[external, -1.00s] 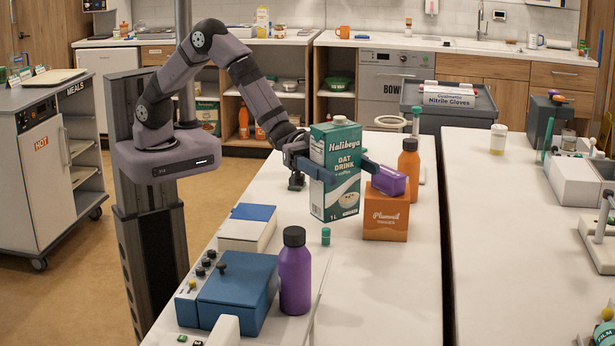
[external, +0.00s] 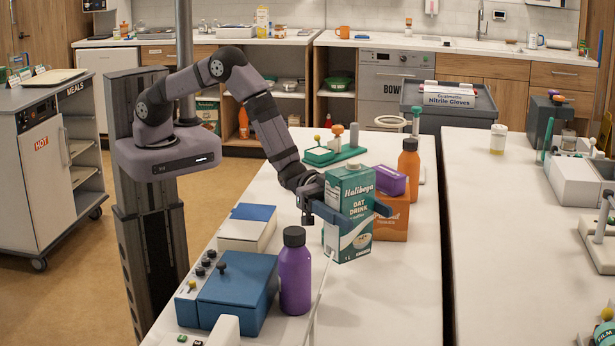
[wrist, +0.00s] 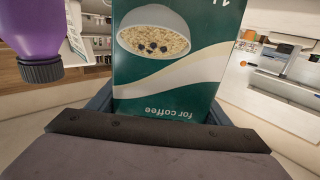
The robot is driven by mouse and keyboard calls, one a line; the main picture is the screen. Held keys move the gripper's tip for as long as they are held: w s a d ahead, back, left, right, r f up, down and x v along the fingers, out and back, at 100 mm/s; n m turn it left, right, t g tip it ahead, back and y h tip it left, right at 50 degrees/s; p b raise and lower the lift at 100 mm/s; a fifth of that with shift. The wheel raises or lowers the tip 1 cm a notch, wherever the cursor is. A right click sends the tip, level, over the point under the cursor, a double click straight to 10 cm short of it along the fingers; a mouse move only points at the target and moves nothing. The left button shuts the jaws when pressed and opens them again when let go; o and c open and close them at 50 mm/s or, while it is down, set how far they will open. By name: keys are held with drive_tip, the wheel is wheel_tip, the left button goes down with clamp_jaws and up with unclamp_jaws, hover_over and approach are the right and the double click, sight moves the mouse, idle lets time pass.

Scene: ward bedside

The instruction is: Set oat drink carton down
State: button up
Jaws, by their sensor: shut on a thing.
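The oat drink carton (external: 348,200) is a teal and white box, upright or nearly so, in the middle of the external view. My gripper (external: 350,212) is shut on it, with a blue finger across its front. In the wrist view the carton (wrist: 175,60) fills the middle, its print upside down, with a finger at each side. I cannot tell whether its base touches the white table (external: 370,310) or hangs just above it.
A purple bottle (external: 295,275) stands to the carton's left and nearer the camera. An orange tissue box (external: 392,220) with a purple item (external: 388,181) on top is close behind right. An orange bottle (external: 408,165) is farther back.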

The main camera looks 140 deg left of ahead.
sight(357, 242)
drive_tip(key=shift+w+f+p, duration=0.1)
drive_tip(key=shift+f+p, duration=0.75)
drive_tip(key=shift+f, duration=2.35)
drive_tip(key=shift+f, duration=0.15)
drive_tip(key=o, duration=2)
drive_tip(key=shift+f, duration=0.2)
drive_tip(key=shift+s+r, duration=0.15)
drive_tip(key=shift+s, duration=0.05)
drive_tip(key=s+b, duration=0.3)
drive_tip(key=s, duration=0.9)
